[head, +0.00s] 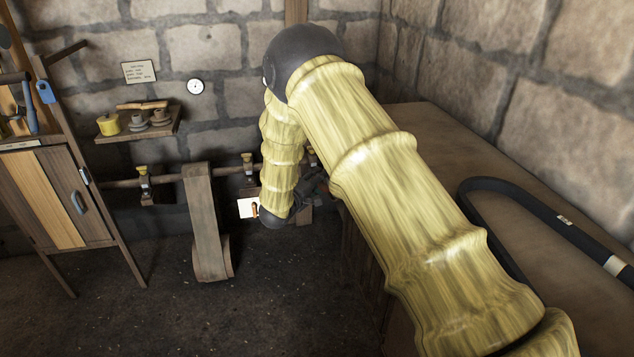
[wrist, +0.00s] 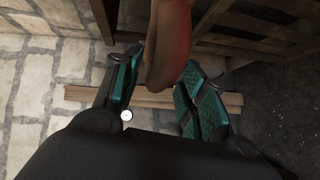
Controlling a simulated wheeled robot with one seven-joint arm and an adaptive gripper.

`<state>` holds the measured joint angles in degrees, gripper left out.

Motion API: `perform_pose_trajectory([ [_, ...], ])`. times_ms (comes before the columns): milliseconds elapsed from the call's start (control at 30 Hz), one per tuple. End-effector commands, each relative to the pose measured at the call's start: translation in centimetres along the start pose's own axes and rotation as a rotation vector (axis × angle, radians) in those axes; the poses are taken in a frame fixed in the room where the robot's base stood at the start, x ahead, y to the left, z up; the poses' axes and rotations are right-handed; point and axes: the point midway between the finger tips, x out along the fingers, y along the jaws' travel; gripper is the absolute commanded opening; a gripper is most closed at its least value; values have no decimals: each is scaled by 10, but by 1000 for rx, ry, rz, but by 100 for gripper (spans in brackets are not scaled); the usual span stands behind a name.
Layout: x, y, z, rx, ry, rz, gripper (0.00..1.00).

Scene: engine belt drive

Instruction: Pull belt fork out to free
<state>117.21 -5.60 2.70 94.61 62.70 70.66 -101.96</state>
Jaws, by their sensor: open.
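My gripper (wrist: 163,72) is open in the wrist view, its two teal-padded fingers apart. A smooth reddish-brown bar (wrist: 172,40) reaches down from the top edge between the fingers. It may be the belt fork's handle, but its other end is out of view. It lies close to the left finger, and I cannot tell if they touch. In the head view my gripper (head: 316,186) is small and dark, partly hidden by my arm. A flat brown belt (head: 204,215) hangs from the horizontal shaft (head: 171,179), left of my arm. No fork shape is clear there.
A wooden bench (head: 440,140) with a black hose (head: 548,215) stands at the right. A wooden cabinet (head: 50,190) stands at the left. The floor (head: 150,310) in front of the belt is clear.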

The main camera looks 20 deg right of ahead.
Motion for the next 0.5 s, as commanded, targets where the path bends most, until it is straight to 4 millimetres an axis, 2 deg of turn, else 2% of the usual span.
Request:
perform_pose_trajectory([
  [167,-4,0,0,0,1,0,42],
  [267,-13,0,-2,-1,2,0,42],
  [500,-54,0,-1,-1,2,1,42],
])
